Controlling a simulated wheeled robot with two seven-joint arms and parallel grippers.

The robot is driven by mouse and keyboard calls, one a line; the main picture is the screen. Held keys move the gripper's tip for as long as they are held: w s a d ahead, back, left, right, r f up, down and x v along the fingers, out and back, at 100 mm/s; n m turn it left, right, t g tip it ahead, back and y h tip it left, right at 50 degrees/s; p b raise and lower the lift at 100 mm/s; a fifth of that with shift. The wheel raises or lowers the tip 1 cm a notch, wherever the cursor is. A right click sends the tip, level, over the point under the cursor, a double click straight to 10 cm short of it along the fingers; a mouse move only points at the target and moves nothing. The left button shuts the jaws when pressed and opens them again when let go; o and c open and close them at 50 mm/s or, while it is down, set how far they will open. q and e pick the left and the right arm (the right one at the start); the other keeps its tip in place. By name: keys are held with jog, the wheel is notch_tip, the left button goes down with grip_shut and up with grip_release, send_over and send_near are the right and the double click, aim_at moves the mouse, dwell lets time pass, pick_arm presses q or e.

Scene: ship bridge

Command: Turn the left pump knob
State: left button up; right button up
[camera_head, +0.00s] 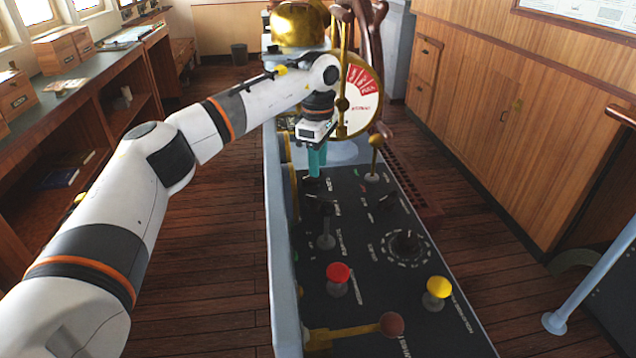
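The console (375,270) has a dark top with several controls. My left gripper (316,174) reaches over its far left part with teal fingers pointing down. A small dark knob (311,181) sits right at the fingertips; I cannot tell whether they touch it. The fingers overlap in this view, so their opening is hidden. Other black switches stand nearby, one nearer on the left (318,203) and one to the right (388,198). The labels are too small to tell which is the left pump knob. My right gripper is out of view.
A brass lever with a pale grip base (374,160) and the engine telegraph dial (362,100) stand close to the right of my gripper. Wooden cabinets (480,120) line the right.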

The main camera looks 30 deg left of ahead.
pick_arm(q)
jog(key=shift+r, duration=1.55)
